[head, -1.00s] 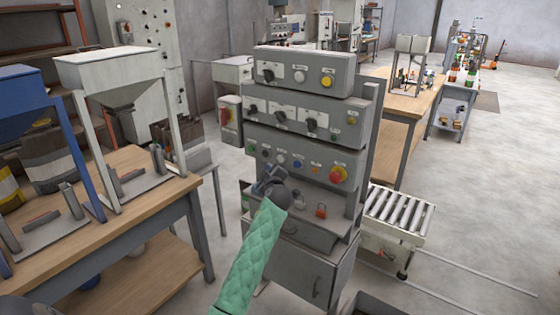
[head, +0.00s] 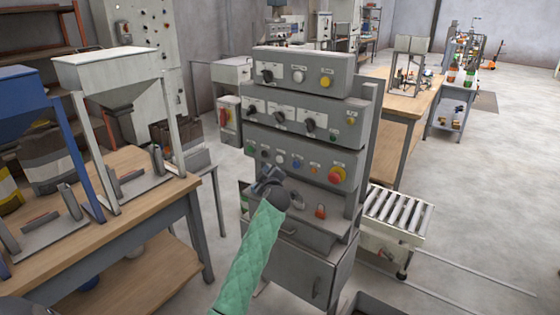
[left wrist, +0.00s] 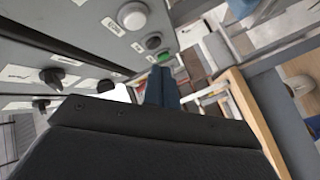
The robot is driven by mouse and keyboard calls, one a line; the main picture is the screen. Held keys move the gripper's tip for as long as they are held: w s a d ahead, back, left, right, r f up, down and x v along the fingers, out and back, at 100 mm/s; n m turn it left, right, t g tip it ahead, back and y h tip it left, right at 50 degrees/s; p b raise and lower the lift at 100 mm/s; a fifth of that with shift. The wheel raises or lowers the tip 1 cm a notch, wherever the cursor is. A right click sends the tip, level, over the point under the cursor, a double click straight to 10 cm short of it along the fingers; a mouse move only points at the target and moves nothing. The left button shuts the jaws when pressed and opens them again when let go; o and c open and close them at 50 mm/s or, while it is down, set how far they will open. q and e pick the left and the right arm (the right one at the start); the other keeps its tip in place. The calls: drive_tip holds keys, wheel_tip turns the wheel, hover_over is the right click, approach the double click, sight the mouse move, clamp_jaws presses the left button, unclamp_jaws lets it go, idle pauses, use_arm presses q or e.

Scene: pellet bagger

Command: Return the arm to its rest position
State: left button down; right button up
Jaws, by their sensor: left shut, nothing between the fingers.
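My left arm, in a green quilted sleeve, reaches up from the bottom of the head view. Its left gripper (head: 268,180) is in front of the lower left part of the grey control cabinet (head: 322,262), close to its button panel. The gripper is shut and empty. In the left wrist view the fingers (left wrist: 162,88) show as a dark blue shape beside the panel's buttons. A white button (left wrist: 132,16), a black one and a green one show there, with black knobs farther left. I cannot tell whether the gripper touches the panel. My right gripper is not in view.
A wooden bench (head: 150,225) with a white hopper stand (head: 110,70) and a blue one (head: 22,95) stands at left. A roller conveyor (head: 397,212) is right of the cabinet. A low red-orange padlock-like item (head: 320,211) sits on the cabinet's ledge. Open floor lies at right.

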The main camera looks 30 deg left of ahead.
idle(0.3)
